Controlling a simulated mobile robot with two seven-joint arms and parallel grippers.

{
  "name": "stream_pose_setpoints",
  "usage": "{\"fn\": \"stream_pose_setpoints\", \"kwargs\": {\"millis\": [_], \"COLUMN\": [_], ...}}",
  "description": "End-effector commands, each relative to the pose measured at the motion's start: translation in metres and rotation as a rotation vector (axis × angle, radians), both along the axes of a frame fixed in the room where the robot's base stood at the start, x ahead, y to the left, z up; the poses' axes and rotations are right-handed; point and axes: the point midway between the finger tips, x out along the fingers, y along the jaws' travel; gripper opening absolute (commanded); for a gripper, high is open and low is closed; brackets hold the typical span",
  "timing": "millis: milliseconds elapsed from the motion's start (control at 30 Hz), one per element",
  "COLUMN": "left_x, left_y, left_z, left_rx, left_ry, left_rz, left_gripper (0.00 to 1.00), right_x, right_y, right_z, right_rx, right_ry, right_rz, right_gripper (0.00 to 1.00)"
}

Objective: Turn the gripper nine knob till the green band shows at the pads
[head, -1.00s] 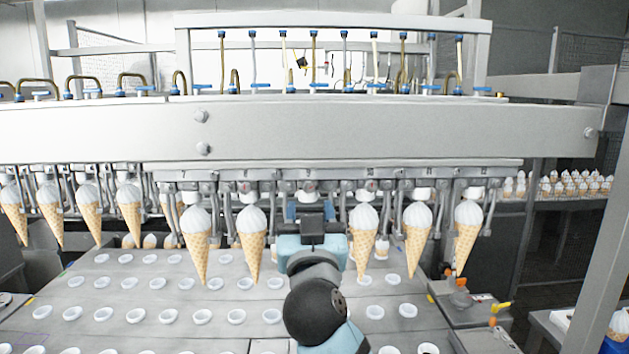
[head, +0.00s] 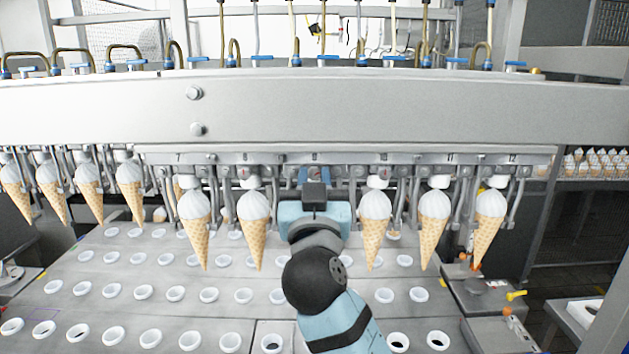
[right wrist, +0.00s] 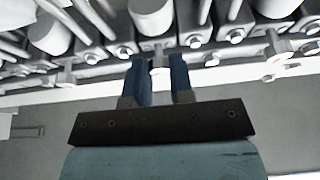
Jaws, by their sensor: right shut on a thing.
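My right gripper (head: 315,176) reaches up to the row of cone grippers under the beam, in the gap in the middle of the cones. In the right wrist view its two blue fingers (right wrist: 160,82) are shut on a small pale knob (right wrist: 158,64) between their tips. By its place in the row, this is the gripper nine knob. My wrist and forearm hide most of that station in the head view. No green band can be made out, and the pads are hidden. My left gripper is not in view.
White-topped cones hang on both sides of my arm, the nearest being the left cone (head: 254,231) and right cone (head: 373,234). A wide steel beam (head: 400,115) runs above. Below lies a tray plate (head: 110,300) with rows of white-rimmed holes.

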Motion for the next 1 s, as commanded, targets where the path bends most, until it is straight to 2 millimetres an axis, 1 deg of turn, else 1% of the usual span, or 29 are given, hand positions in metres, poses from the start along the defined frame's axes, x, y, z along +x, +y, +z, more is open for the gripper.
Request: {"fn": "stream_pose_setpoints", "kwargs": {"millis": [33,67,267,500,600,933,967,1000], "left_x": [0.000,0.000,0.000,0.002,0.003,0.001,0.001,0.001], "left_y": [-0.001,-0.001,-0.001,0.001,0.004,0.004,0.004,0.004], "left_z": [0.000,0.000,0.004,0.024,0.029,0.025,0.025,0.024], "left_rx": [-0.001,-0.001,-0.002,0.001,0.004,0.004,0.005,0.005], "left_ry": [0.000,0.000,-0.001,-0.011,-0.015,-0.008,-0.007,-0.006], "left_rz": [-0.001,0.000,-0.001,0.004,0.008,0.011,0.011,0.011], "left_gripper": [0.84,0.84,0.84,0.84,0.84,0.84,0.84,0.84], "right_x": [0.000,0.000,0.000,0.000,0.001,0.000,0.000,0.000], "right_y": [0.000,0.000,-0.001,-0.002,-0.003,-0.003,-0.003,-0.003], "right_z": [0.000,0.000,0.001,0.004,0.003,0.001,0.001,0.001], "right_rx": [0.000,0.000,-0.038,-0.238,-0.295,-0.315,-0.315,-0.315], "right_ry": [0.000,0.000,0.001,0.002,0.001,-0.001,-0.001,-0.001], "right_rz": [0.000,0.000,0.000,0.001,0.000,-0.001,-0.001,-0.001], "right_gripper": [0.04,0.00,0.00,0.00,0.00,0.00,0.24,0.33]}}
